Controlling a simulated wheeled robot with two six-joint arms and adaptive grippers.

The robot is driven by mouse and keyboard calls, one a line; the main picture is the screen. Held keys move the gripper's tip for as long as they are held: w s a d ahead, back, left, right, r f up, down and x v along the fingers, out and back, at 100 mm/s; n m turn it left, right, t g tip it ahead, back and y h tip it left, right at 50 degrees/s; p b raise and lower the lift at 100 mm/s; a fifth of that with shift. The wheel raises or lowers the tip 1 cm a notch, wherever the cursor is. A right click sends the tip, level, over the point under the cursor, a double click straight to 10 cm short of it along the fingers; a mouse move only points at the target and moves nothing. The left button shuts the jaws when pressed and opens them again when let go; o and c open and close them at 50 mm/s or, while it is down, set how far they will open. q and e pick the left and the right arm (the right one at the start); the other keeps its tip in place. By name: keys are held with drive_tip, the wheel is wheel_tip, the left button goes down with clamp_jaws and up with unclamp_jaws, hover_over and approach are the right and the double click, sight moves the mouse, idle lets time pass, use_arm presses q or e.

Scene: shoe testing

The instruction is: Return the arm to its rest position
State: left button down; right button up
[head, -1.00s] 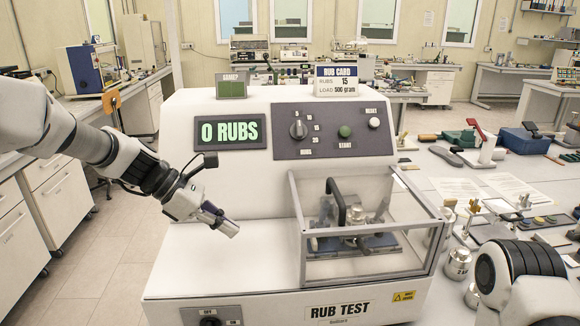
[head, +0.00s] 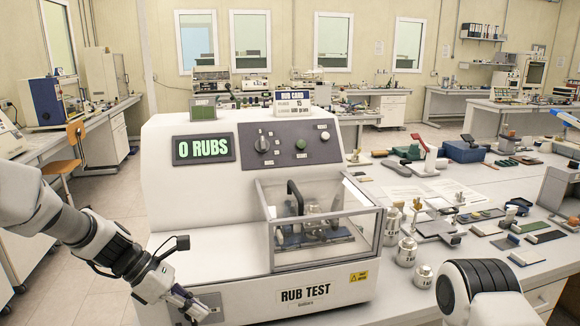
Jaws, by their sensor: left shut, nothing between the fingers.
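My left arm comes in from the left. Its gripper (head: 190,305) is shut and empty, pointing down and right at the front left of the rub test machine (head: 185,225), over the small panel at its lower front edge. My right arm (head: 490,285) shows only as a dark ribbed joint and white link at the bottom right; its gripper is out of the frame. The machine's display reads 0 RUBS (head: 203,149). A clear cover (head: 325,255) encloses the rubbing fixture.
Several metal weights (head: 406,252) stand right of the machine. The right-hand table holds papers (head: 385,194), sample strips (head: 545,237) and a blue box (head: 464,151). An orange chair (head: 76,145) is at the left.

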use_arm(q)
drive_tip(key=s+f+g+y, duration=0.3)
drive_tip(key=s+f+g, duration=0.2)
drive_tip(key=s+f, duration=1.25)
drive_tip(key=s+a+f+m+y, duration=0.35)
drive_tip(key=s+f+m, duration=0.35)
drive_tip(key=s, duration=0.3)
drive_tip(key=s+a+f+m+y, duration=0.2)
drive_tip(key=s+a+f+m, duration=0.2)
drive_tip(key=s+f+m, duration=0.4)
drive_tip(key=w+m+t, duration=0.1)
drive_tip(key=m, duration=0.1)
drive_tip(key=w+m+t, duration=0.2)
drive_tip(key=w+d+r+m+t, duration=0.1)
drive_tip(key=w+m, duration=0.1)
drive_tip(key=shift+t+b, duration=0.3)
drive_tip(key=shift+t, duration=0.1)
drive_tip(key=shift+s, duration=0.1)
